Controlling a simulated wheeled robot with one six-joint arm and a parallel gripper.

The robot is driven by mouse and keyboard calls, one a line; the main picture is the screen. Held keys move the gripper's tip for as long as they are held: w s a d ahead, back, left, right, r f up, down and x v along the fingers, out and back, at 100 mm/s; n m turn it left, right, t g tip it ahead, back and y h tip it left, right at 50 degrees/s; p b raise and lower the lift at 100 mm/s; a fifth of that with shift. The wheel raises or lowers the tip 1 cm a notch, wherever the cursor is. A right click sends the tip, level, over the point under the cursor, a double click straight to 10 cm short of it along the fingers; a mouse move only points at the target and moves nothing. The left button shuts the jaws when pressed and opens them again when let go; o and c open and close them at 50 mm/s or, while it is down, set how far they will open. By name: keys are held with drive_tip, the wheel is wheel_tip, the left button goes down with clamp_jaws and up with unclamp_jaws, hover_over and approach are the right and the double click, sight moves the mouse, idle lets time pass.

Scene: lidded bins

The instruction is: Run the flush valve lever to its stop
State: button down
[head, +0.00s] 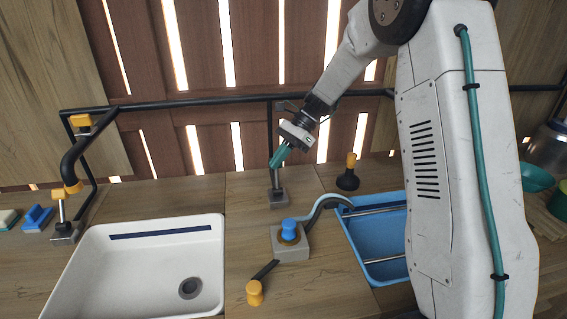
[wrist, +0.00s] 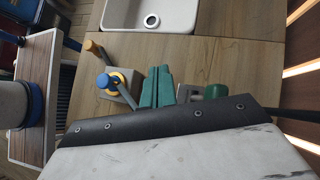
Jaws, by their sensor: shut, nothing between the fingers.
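My gripper (head: 280,157) has teal fingers. They are closed together, empty and raised near a dark post by the back rail; they also show in the wrist view (wrist: 158,88). A grey valve block (head: 291,244) with a blue knob (head: 289,229) sits on the wooden counter, below my gripper in the head view. A dark lever (head: 264,270) with an orange end knob (head: 254,293) lies in front of it, its knob toward the counter's front. In the wrist view the blue knob (wrist: 104,81) and orange knob (wrist: 92,46) are left of my fingers, apart from them. The lever's joint is unclear.
A white sink (head: 100,275) is left and a blue basin (head: 376,250) right of the block, with a grey hose (head: 322,205) between. A dark plunger-like object (head: 348,180) stands behind. A black rail crosses the back. A green knob (wrist: 213,90) is right of my fingers.

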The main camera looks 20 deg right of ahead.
drive_tip(key=s+d+m+t, duration=0.45)
drive_tip(key=m+t, duration=0.25)
drive_tip(key=m, duration=1)
drive_tip(key=s+d+m+t, duration=0.3)
drive_tip(key=s+m+t, duration=0.3)
drive_tip(key=m, duration=1)
drive_tip(key=t, duration=0.2)
hover_over(277, 176)
drive_tip(key=f+v, duration=0.1)
drive_tip(key=v, duration=0.2)
drive_tip(key=shift+w+a+f, duration=0.1)
drive_tip(key=shift+f, duration=1.75)
drive_tip(key=shift+g, duration=0.3)
